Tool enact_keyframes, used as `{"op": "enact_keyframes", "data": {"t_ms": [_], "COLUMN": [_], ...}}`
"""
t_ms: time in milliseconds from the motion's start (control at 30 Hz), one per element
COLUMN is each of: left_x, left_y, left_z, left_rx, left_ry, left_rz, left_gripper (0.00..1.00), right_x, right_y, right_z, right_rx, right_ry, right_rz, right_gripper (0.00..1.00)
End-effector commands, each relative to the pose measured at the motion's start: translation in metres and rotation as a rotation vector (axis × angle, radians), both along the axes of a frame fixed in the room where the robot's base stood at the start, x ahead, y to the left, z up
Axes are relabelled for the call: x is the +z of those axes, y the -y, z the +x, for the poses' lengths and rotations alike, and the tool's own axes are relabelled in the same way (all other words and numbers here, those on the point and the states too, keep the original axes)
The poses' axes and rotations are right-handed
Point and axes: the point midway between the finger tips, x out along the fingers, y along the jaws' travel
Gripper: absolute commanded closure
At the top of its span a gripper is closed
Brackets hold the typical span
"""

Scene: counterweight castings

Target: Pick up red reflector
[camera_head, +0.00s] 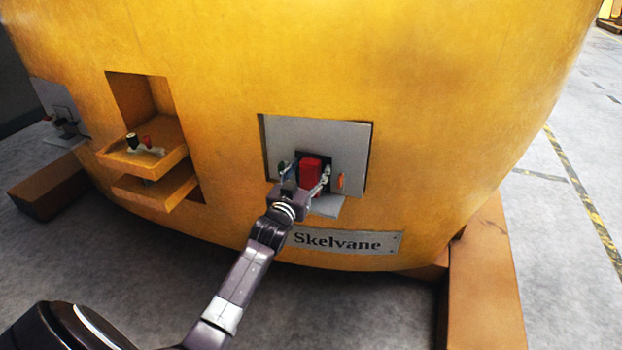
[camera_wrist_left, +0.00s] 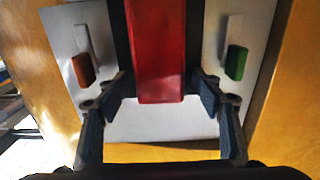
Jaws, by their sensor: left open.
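The red reflector (camera_head: 310,170) is a red block in a dark recess of a light grey panel (camera_head: 345,135) on the yellow casting. In the left wrist view the red reflector (camera_wrist_left: 159,55) fills the upper middle. My left gripper (camera_head: 304,177) is at the panel, and in the left wrist view its open fingers (camera_wrist_left: 163,85) stand on both sides of the reflector's lower end, with gaps. Nothing is held. The reflector's upper end is cut off in the wrist view. My right gripper is not in view.
An orange piece (camera_wrist_left: 83,70) and a green piece (camera_wrist_left: 236,62) flank the reflector on the panel. A yellow ledge (camera_head: 145,157) with small fittings juts out at left. A "Skelvane" plate (camera_head: 345,242) is below. Open floor (camera_head: 565,270) lies at right.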

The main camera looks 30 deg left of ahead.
Motion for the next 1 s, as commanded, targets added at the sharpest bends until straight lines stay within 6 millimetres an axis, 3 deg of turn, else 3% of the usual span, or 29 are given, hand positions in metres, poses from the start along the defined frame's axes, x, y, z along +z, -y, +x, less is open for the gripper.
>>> {"op": "enact_keyframes", "data": {"t_ms": [100, 567, 1000], "left_x": [0.0001, 0.0013, 0.0069], "left_y": [0.0001, 0.0002, 0.0008], "left_z": [-0.0003, -0.0005, -0.0027], "left_rx": [0.0, 0.0, -0.001], "left_ry": [0.0, 0.003, 0.004], "left_rz": [0.0, 0.001, 0.001], "left_gripper": [0.4, 0.9, 0.9], "right_x": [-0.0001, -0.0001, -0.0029], "right_y": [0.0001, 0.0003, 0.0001], "right_z": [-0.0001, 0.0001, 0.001], "right_rx": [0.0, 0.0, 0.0], "right_ry": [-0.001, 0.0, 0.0], "right_rz": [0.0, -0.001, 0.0], "right_gripper": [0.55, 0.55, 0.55]}}
